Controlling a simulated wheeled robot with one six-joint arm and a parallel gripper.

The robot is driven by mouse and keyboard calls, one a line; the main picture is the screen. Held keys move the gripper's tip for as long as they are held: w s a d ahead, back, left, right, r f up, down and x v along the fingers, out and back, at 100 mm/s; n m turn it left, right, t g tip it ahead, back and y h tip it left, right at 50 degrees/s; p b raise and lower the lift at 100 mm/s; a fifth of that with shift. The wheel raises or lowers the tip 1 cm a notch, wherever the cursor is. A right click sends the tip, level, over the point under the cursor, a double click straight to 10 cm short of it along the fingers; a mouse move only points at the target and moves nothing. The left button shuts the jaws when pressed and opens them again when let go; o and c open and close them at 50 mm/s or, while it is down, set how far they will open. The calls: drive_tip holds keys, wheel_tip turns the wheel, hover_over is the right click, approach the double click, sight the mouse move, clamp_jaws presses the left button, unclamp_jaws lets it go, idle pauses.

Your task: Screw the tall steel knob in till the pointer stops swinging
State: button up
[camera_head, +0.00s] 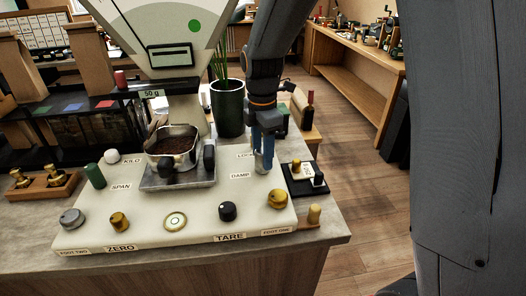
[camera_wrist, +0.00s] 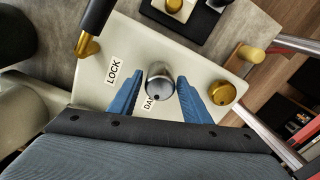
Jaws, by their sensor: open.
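The tall steel knob (camera_wrist: 160,82) shows in the wrist view as a round, shiny grey top beside the partly covered "DAMP" label (camera_wrist: 149,103). My gripper (camera_wrist: 160,77) is open, with one blue finger on each side of the knob and a small gap visible on both sides. In the head view my gripper (camera_head: 263,165) points down at the right rear of the cream scale base (camera_head: 190,222), near the "DAMP" label, and hides the knob. The scale's dial head (camera_head: 165,22) is cut off at the top; I cannot see the pointer.
A brass knob (camera_wrist: 222,93) stands just right of my right finger. A black-handled lever (camera_wrist: 96,20) stands by the "LOCK" label. A black tray (camera_head: 305,178) with small knobs lies right of the base. A pan of dark grains (camera_head: 177,175) and a plant pot (camera_head: 228,108) stand left of my arm.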

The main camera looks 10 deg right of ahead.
drive_tip(key=c, duration=1.1)
drive_tip(key=shift+o, duration=0.2)
drive_tip(key=m+p, duration=0.1)
drive_tip(key=m, duration=0.2)
drive_tip(key=shift+s+r+p, duration=0.1)
drive_tip(key=shift+p, duration=0.25)
drive_tip(key=m+p, duration=0.1)
drive_tip(key=m, duration=0.2)
